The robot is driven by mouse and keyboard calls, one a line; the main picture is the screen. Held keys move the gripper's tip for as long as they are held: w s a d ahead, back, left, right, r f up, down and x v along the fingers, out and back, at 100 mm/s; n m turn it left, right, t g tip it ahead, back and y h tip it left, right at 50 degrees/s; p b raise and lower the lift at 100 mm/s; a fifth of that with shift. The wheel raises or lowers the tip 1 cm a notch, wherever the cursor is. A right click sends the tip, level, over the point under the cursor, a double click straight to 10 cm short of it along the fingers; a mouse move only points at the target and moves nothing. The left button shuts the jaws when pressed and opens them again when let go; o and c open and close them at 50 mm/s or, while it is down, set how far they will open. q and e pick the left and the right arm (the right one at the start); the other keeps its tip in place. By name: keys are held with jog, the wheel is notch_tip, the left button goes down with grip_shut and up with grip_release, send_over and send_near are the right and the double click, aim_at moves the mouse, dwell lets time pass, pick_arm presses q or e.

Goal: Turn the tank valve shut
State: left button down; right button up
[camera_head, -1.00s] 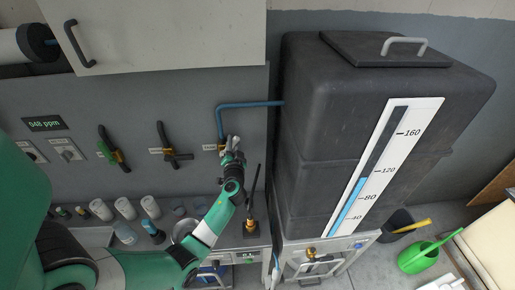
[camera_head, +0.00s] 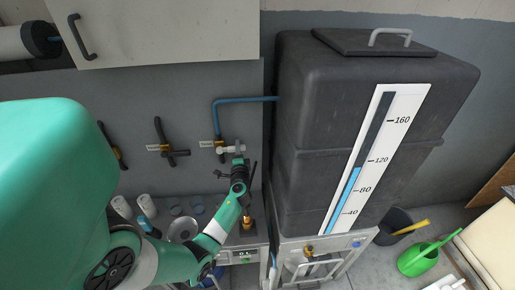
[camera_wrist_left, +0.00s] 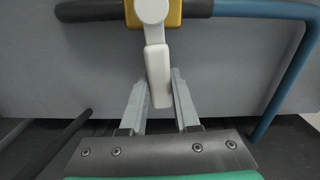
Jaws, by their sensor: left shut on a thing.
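The tank valve (camera_head: 219,144) is a brass body on the grey wall panel. A blue pipe (camera_head: 245,100) runs from it up and right to the black tank (camera_head: 320,110). Its pale lever (camera_head: 234,149) points right in the head view. In the left wrist view the lever (camera_wrist_left: 158,75) hangs from its hub, below the brass body (camera_wrist_left: 175,12), with its end between my finger pads. My left gripper (camera_wrist_left: 161,98) is shut on the lever. It also shows below the valve in the head view (camera_head: 238,163). My right gripper is not in view.
Other dark-handled valves (camera_head: 165,148) sit left on the panel. A counter below holds white cylinders (camera_head: 146,206), a metal bowl (camera_head: 183,229) and a brass-based stand (camera_head: 247,226). A level gauge (camera_head: 408,108) is on the tank. A green watering can (camera_head: 418,262) stands on the floor.

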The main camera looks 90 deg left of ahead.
pick_arm(q)
jog(key=shift+f+m, duration=0.4)
jog(key=c, duration=0.6)
grip_release()
jog(key=shift+c, duration=0.2)
jog(key=d, duration=1.1)
jog(key=shift+w+d, duration=0.2)
jog(key=shift+d, duration=0.1)
